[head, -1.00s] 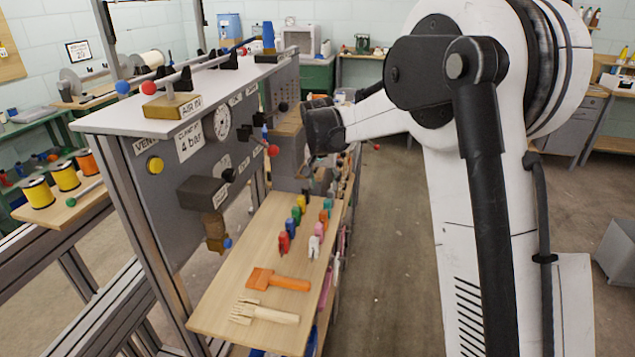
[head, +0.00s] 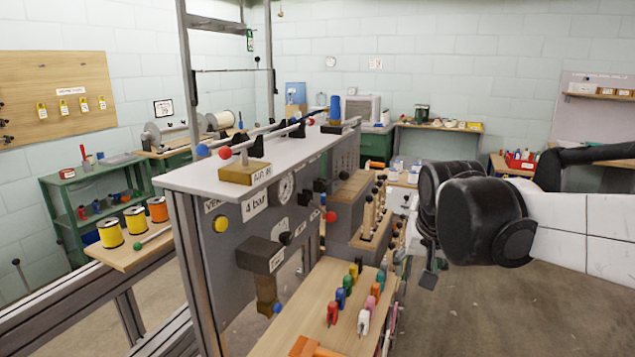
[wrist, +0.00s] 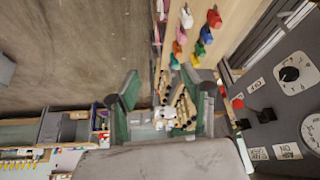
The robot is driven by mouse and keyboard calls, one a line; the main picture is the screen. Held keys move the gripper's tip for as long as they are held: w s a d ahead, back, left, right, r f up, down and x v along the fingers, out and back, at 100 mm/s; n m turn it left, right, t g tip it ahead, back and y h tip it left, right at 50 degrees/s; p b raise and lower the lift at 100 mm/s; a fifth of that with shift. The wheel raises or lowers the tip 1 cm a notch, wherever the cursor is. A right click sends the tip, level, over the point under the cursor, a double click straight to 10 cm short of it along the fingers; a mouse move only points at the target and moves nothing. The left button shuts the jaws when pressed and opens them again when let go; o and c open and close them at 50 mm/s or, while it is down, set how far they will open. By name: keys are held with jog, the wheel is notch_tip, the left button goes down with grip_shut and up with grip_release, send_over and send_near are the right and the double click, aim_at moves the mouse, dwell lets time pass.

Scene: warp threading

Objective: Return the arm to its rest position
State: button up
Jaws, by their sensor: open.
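My arm comes in from the right edge of the head view, and its dark wrist hangs over the right side of the bench. My gripper (head: 430,268) is partly hidden below the wrist in the head view. In the wrist view my gripper (wrist: 163,95) shows two green-grey fingers well apart, with nothing between them. The gripper is to the right of the wooden shelf (head: 302,296), which holds several coloured clips, and appears clear of it.
A grey machine panel (head: 220,268) with gauges, knobs and a white top (head: 215,178) stands left of the arm. A rack of wooden pegs (head: 372,225) sits behind the shelf. Yellow and orange spools (head: 135,220) stand at left. Open floor (head: 500,310) lies at right.

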jog(key=s+f+n+t, duration=0.1)
jog(key=s+f, duration=0.1)
jog(key=s, duration=0.7)
jog(key=s+f+n+t, duration=0.1)
jog(key=s+f, duration=0.2)
jog(key=s, duration=0.6)
jog(key=shift+s+d, duration=0.25)
jog(key=shift+s, duration=0.1)
